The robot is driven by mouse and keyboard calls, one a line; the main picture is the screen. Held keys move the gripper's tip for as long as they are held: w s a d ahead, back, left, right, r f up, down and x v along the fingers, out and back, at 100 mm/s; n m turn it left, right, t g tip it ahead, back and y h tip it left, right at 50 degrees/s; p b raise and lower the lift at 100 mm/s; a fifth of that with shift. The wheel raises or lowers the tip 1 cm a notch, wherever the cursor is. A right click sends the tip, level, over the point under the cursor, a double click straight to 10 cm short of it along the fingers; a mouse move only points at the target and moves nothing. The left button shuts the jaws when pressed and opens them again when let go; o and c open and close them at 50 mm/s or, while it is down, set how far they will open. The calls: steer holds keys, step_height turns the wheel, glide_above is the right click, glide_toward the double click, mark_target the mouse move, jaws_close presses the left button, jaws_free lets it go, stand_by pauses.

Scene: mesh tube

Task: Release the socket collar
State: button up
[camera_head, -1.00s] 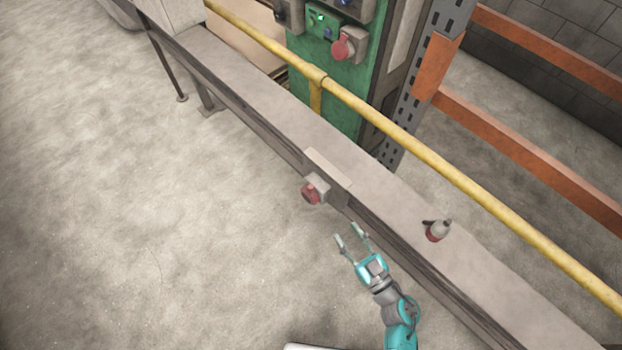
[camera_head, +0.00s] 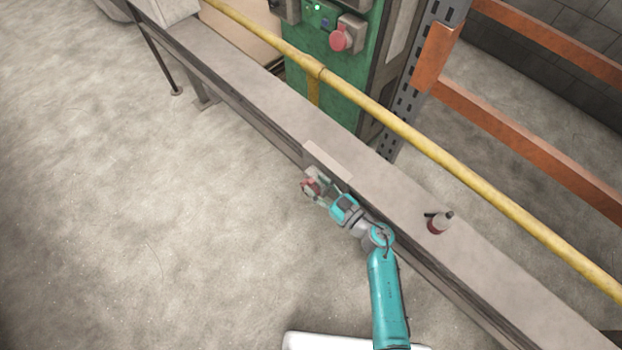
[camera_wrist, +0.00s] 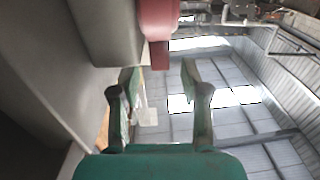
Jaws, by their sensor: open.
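The red socket collar (camera_head: 310,188) is on a grey socket box mounted on the side of the long grey bench. In the wrist view the red collar (camera_wrist: 158,30) shows at the top centre, with a narrower red tab hanging from it. My gripper (camera_head: 322,184) is at the socket in the head view and partly covers it. In the wrist view my gripper (camera_wrist: 157,75) is open, with the lower end of the red tab between or just beyond its two fingertips. I cannot tell whether either finger touches it.
The grey socket box (camera_wrist: 108,30) is close to the left finger. A red and grey plug-like part (camera_head: 438,223) lies on the bench top (camera_head: 400,205). A yellow rail (camera_head: 400,130) runs behind the bench. The floor (camera_head: 180,230) left of the bench is clear.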

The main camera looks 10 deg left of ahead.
mark_target(313, 182)
steer(key=shift+x, duration=1.45)
jaws_close()
steer(key=shift+w+a+g+h, duration=0.15)
steer(key=shift+a+g+h, duration=0.15)
steer(key=shift+h, duration=0.1)
jaws_free()
steer(key=shift+d, duration=0.1)
